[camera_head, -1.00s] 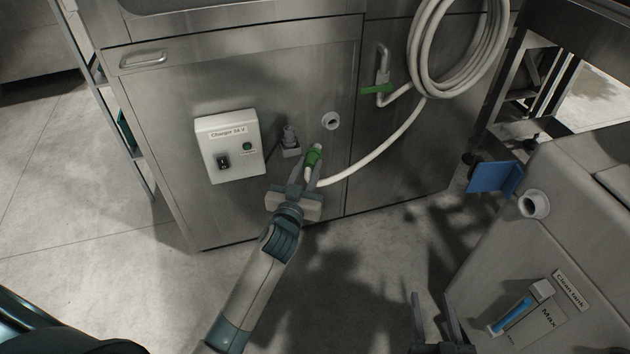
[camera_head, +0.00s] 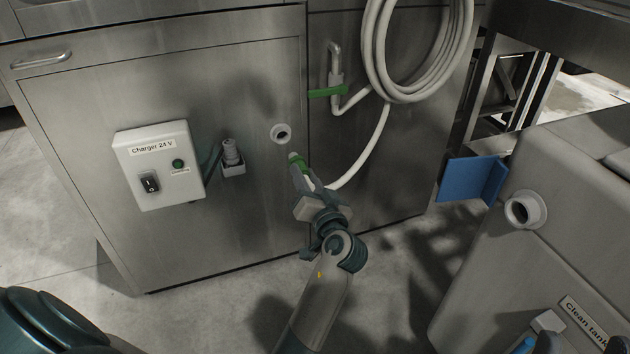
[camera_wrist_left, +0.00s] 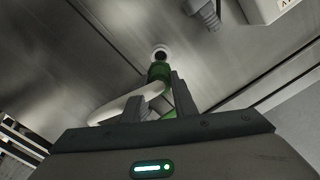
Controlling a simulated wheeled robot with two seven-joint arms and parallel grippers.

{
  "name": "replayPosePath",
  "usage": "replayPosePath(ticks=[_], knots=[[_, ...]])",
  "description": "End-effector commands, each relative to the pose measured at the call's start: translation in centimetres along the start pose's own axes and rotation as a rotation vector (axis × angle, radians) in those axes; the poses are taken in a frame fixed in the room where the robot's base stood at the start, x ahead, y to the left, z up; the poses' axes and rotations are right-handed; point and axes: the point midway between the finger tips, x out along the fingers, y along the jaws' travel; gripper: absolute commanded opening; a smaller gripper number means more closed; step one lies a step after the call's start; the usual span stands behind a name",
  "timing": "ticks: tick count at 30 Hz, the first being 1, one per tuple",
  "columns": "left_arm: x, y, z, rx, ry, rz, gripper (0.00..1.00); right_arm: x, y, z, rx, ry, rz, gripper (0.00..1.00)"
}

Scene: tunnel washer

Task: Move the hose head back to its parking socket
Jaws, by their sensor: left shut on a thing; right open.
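The hose head (camera_head: 297,162), green with a pale tip, is held in my left gripper (camera_head: 303,176), which is shut on it. The white round parking socket (camera_head: 281,133) sits on the steel cabinet front, just above and left of the head's tip in the head view. In the left wrist view, the green head (camera_wrist_left: 159,72) points at the socket (camera_wrist_left: 161,51) and overlaps its lower edge. I cannot tell whether they touch. The white hose (camera_head: 369,158) trails right from the head. Dark fingertips at the bottom right edge seem to be my right gripper (camera_head: 582,345), apart and mostly cut off.
A charger box (camera_head: 160,166) and a grey plug in a holder (camera_head: 232,157) are left of the socket. A hose coil (camera_head: 418,45) and green-handled valve (camera_head: 328,92) are to the right. A grey tank with a white port (camera_head: 525,209) and blue flap (camera_head: 470,180) stands at right.

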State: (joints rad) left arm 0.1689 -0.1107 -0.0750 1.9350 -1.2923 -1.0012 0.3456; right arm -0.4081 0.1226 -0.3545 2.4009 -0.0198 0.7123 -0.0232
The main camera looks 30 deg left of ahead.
Motion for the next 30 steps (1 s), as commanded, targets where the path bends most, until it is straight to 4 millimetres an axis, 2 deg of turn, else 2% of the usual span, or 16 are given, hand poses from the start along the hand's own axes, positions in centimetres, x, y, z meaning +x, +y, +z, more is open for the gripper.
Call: replayPosePath(ticks=[17,30], knots=[[0.1,-0.1,0.0,0.004,-0.003,-0.006,0.00,0.0,0.0,-0.3,0.001,0.009,0.000,0.47],[1.5,-0.1,0.0,0.003,-0.002,-0.006,0.00,0.1,0.0,-0.2,0.001,0.005,-0.001,0.47]])
